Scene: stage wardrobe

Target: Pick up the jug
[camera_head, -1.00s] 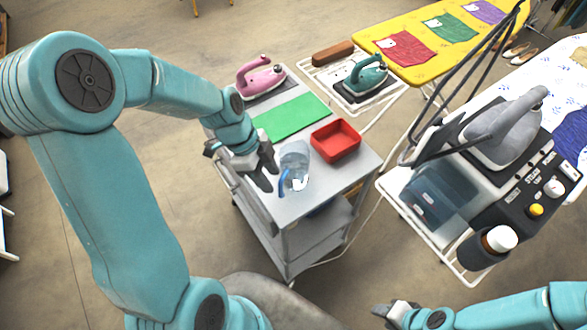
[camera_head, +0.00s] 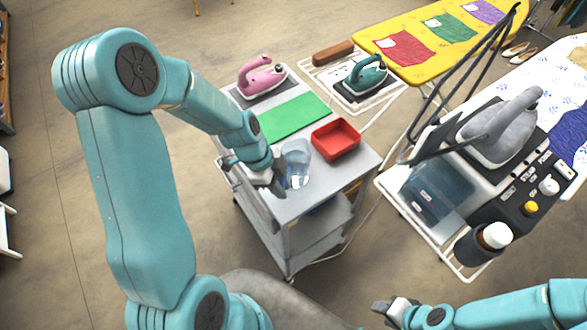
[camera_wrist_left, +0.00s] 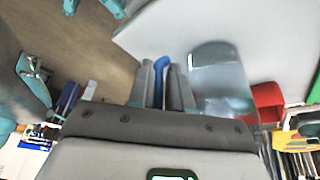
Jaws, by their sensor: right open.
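The clear jug (camera_head: 297,160) with a blue handle is on the grey trolley top (camera_head: 325,190), near its front left. In the left wrist view the jug (camera_wrist_left: 222,80) shows to the right of the fingers. My left gripper (camera_head: 280,180) is at the jug's handle side. In the left wrist view its fingers (camera_wrist_left: 161,85) close on both sides of the blue handle (camera_wrist_left: 160,72). In the head view the handle is hidden by the gripper. My right gripper (camera_head: 380,311) is open and empty at the bottom, away from the trolley.
A red tray (camera_head: 336,139) stands just right of the jug. A green mat (camera_head: 292,117) and a pink iron (camera_head: 261,77) lie further back on the trolley. A steam station with a grey iron (camera_head: 497,130) is at the right.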

